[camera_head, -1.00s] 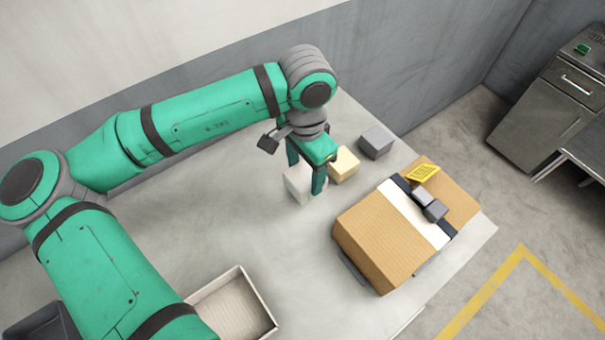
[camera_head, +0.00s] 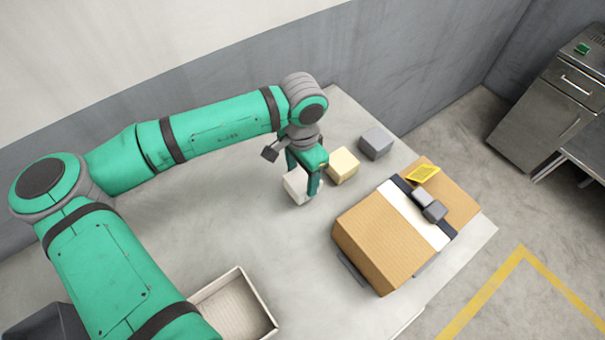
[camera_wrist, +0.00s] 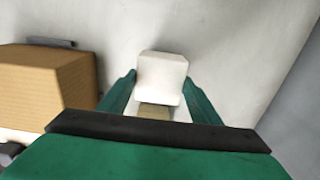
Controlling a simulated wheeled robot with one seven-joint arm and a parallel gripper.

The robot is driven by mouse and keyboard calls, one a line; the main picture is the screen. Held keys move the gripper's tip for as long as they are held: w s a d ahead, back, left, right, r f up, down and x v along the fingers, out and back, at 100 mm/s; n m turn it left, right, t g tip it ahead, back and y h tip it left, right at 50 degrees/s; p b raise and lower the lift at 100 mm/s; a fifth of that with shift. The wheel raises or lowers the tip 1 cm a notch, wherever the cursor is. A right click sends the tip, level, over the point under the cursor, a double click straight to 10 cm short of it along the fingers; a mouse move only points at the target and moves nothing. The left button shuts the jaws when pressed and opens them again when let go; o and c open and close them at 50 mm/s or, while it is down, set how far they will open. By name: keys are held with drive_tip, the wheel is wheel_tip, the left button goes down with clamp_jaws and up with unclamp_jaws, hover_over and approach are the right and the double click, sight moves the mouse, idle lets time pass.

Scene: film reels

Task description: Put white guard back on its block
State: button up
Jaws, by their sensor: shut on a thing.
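The white guard (camera_head: 296,186) is a pale, blocky piece partly hidden by my gripper. My gripper (camera_head: 303,181) is shut on it, low over the grey table. In the wrist view the guard (camera_wrist: 163,73) shows between and just beyond the two green fingertips (camera_wrist: 160,92). A tan patch (camera_wrist: 154,111) shows below it there; I cannot tell what it is. A cream block (camera_head: 343,166) stands close to the right of my gripper, apart from it. I cannot tell clearly whether the guard touches the table.
A grey block (camera_head: 376,142) stands behind the cream one. A cardboard box (camera_head: 385,242) with a white band, small grey blocks (camera_head: 434,210) and a yellow mesh piece (camera_head: 423,174) lies to the right. An open tray (camera_head: 262,301) is at the front. The middle table is clear.

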sight(302, 179)
drive_tip(key=shift+f, duration=0.25)
drive_tip(key=o, duration=1.1)
drive_tip(key=shift+c, duration=0.2)
wheel_tip(302, 179, up, 12)
drive_tip(key=shift+r, duration=0.25)
